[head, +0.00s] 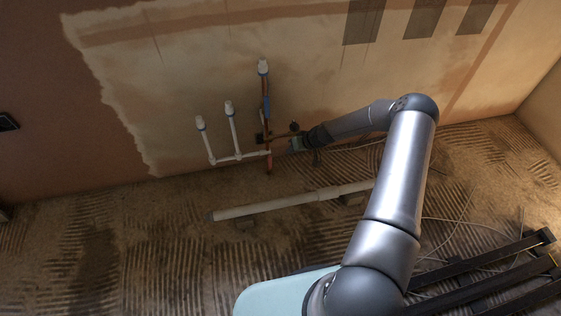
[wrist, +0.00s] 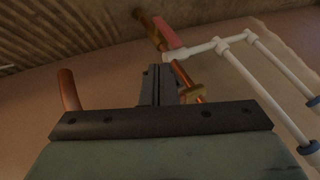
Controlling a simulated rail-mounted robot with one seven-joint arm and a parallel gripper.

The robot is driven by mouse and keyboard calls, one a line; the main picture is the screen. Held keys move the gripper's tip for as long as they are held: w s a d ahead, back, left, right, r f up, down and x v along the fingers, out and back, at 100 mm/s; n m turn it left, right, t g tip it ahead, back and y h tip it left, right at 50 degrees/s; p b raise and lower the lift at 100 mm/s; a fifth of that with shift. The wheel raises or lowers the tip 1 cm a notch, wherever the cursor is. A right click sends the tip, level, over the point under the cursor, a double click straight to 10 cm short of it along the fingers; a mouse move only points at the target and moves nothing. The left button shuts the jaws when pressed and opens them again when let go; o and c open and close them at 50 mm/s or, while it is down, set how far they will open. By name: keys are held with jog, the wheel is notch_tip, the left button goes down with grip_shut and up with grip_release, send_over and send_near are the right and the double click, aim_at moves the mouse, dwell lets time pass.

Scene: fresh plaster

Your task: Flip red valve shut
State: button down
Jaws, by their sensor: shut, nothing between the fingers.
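A pinkish-red bar (wrist: 167,33), which looks like the red valve's handle, lies beside a copper pipe (wrist: 181,72) in the wrist view, near the top centre. In the head view, the upright copper pipe (head: 268,140) stands against the wall; the valve is too small there to make out surely. My gripper (wrist: 155,72) is shut and empty. Its fingertips point toward the copper pipe, just below and left of the red bar in the picture. I cannot tell whether they touch the pipe. In the head view, my gripper (head: 296,140) is beside the pipe.
White pipes (head: 231,136) with capped tops stand left of the copper pipe. A brass fitting (wrist: 192,92) sits on the copper pipe, close right of my fingers. A copper stub (wrist: 68,90) rises at left. A long pale pipe (head: 270,205) lies on the floor.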

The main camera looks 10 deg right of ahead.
aim_at(270, 160)
dwell(0.3)
jog(key=b+x, duration=0.3)
jog(key=x, duration=0.7)
jog(key=shift+b, duration=0.35)
jog(key=shift+r, duration=0.1)
